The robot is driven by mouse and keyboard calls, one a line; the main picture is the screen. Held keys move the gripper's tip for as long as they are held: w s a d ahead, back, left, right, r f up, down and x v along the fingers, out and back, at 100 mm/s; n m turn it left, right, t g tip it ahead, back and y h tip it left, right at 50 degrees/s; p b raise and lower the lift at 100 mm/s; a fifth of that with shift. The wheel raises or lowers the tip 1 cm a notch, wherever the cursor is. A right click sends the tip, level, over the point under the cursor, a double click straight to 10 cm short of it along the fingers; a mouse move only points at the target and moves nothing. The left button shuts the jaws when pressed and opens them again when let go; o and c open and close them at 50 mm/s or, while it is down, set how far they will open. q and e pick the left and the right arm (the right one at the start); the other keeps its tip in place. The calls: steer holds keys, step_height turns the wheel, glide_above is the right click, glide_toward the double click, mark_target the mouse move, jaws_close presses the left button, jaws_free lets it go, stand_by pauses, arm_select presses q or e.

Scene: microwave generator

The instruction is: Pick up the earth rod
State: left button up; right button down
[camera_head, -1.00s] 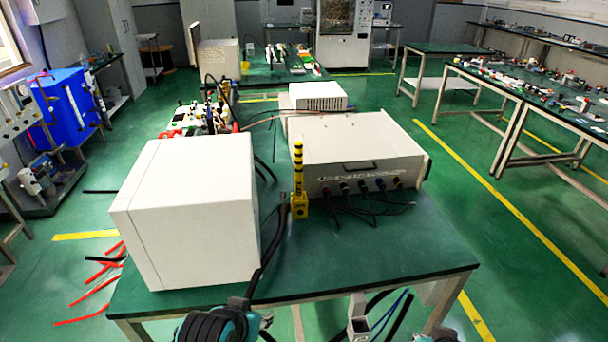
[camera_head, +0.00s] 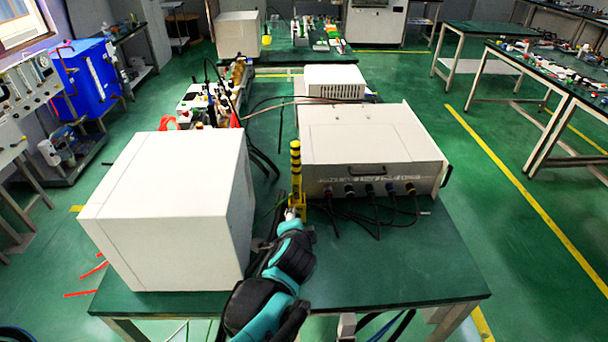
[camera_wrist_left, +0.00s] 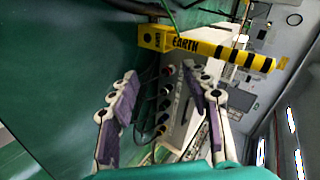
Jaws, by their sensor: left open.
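The earth rod (camera_head: 295,165) is yellow with black bands and stands upright on the green table, between a white box and a wide white instrument. In the left wrist view the earth rod (camera_wrist_left: 215,50) lies across the top, with EARTH printed on it and a yellow block at its left end. My left gripper (camera_wrist_left: 160,88) is open, its two fingers apart and empty, with the rod beyond the fingertips. In the head view my left gripper (camera_head: 291,213) is at the rod's lower part, hiding some of its base. Contact cannot be told. My right gripper is not in view.
The large white box (camera_head: 170,215) stands close to the left of my arm. The white instrument (camera_head: 370,150) is behind and right, with black cables (camera_head: 375,215) in front of it. The table's front right (camera_head: 400,265) is clear.

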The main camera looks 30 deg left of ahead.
mark_target(296, 163)
arm_select(q)
steer(key=w+a+r+m+t+y+p, duration=0.1)
steer(key=w+a+m+t, duration=0.1)
steer(key=w+m, duration=0.3)
steer(key=w+a+r+m+t+y, duration=0.1)
steer(key=w+a+m, duration=0.3)
steer(key=m, duration=0.5)
steer(key=w+a+r+m+t+y+p, duration=0.1)
steer(key=w+a+r+m+t, duration=0.2)
steer(key=w+m, duration=0.4)
steer(key=shift+w+a+r+y+p, duration=0.15)
steer(key=shift+w+a+y+p, duration=0.25)
steer(key=shift+w, duration=0.3)
steer(key=shift+r+m, duration=0.1)
steer(key=shift+m, duration=0.2)
jaws_close()
